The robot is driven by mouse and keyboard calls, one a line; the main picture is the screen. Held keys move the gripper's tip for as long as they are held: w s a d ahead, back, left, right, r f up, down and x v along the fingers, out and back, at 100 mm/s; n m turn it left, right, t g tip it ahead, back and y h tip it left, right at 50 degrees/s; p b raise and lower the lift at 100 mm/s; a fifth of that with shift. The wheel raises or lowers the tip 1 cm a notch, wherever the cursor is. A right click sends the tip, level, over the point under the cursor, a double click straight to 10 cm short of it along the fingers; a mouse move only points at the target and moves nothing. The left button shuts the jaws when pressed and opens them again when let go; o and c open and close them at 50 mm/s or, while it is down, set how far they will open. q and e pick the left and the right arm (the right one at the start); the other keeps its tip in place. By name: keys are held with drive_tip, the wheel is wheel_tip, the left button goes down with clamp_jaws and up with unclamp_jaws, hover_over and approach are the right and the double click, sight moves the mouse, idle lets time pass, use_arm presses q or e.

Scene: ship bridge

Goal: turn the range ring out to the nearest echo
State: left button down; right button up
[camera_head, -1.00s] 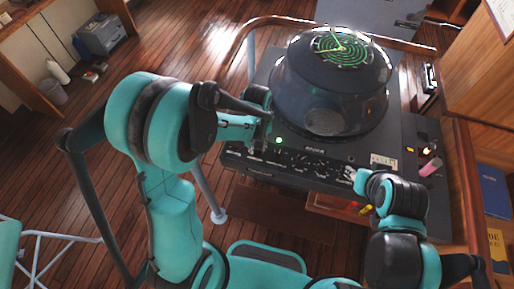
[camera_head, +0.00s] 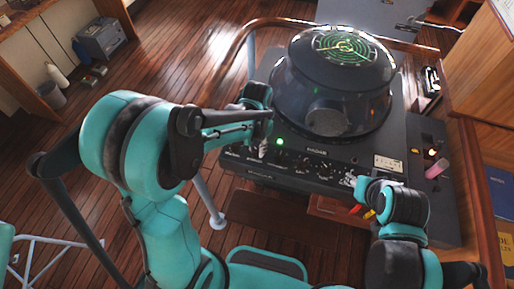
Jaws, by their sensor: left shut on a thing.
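The black radar console (camera_head: 318,172) stands in front of me, with a domed hood and a round scope (camera_head: 345,45) on top showing green rings. A lit green lamp (camera_head: 281,142) and a row of small knobs (camera_head: 312,164) are on its front panel. My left gripper (camera_head: 263,146) is at the panel's left end, beside the green lamp, shut on a small control that its fingers and wrist mostly hide. My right gripper (camera_head: 352,180) is low at the panel's front right edge; its fingers are too small and covered to read.
A wooden rail (camera_head: 240,42) curves around the console. A pink cylinder (camera_head: 436,168) and a lit lamp stand on the side panel at right. Blue (camera_head: 499,187) and yellow books are at far right. Open plank floor (camera_head: 165,65) lies to the left.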

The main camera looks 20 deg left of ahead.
sight(257, 149)
use_arm(q)
drive_tip(key=shift+m, duration=1)
drive_tip(key=c, duration=1.3)
unclamp_jaws()
drive_tip(key=shift+o, duration=0.2)
wheel_tip(257, 149, up, 12)
